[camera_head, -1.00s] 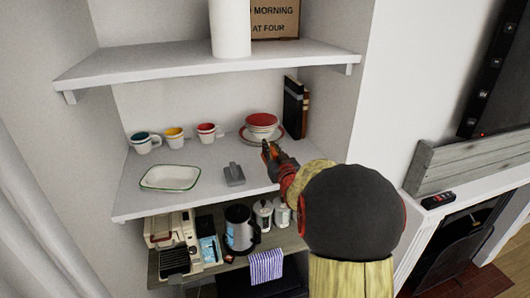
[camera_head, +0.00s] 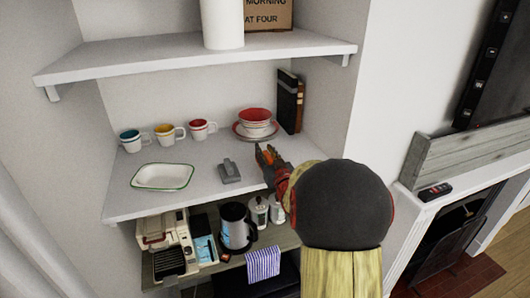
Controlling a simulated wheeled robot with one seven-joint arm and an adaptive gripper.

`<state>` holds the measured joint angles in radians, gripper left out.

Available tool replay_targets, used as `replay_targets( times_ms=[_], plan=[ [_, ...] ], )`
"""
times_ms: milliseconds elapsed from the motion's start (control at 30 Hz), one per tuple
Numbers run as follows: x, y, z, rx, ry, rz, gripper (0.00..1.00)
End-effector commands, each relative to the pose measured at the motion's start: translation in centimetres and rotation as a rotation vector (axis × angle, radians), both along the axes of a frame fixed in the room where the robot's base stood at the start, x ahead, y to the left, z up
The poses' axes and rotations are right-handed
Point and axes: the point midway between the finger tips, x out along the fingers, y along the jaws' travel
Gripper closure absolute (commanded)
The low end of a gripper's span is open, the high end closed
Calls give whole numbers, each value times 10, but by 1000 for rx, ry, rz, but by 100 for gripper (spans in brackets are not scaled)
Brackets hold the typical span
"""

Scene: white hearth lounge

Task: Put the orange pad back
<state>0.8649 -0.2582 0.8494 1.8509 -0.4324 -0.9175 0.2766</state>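My gripper (camera_head: 266,154) is over the right part of the middle shelf (camera_head: 205,152), in front of the stacked bowls. A small orange piece, the orange pad (camera_head: 268,156), shows between its dark fingers, which appear shut on it; its outline is small and partly hidden by the fingers. A small grey holder-like block (camera_head: 229,171) with a raised part stands on the shelf, left of my gripper and apart from it. No other orange pad shows.
Several cups (camera_head: 166,134) stand along the back. A white green-rimmed dish (camera_head: 162,177) lies at the front left. Red-rimmed bowls on a plate (camera_head: 256,124) and dark books (camera_head: 290,101) are behind my gripper. A kettle (camera_head: 236,226) stands below; an upper shelf (camera_head: 190,57) overhangs.

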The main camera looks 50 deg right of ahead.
Motion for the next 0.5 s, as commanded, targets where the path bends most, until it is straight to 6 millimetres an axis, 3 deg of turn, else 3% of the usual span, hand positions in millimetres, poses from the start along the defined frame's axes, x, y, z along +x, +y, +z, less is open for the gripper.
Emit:
replay_targets(
  times_ms=[500],
  plan=[
    [-1, 0, 4, 0, 0, 0, 67]
  ],
)
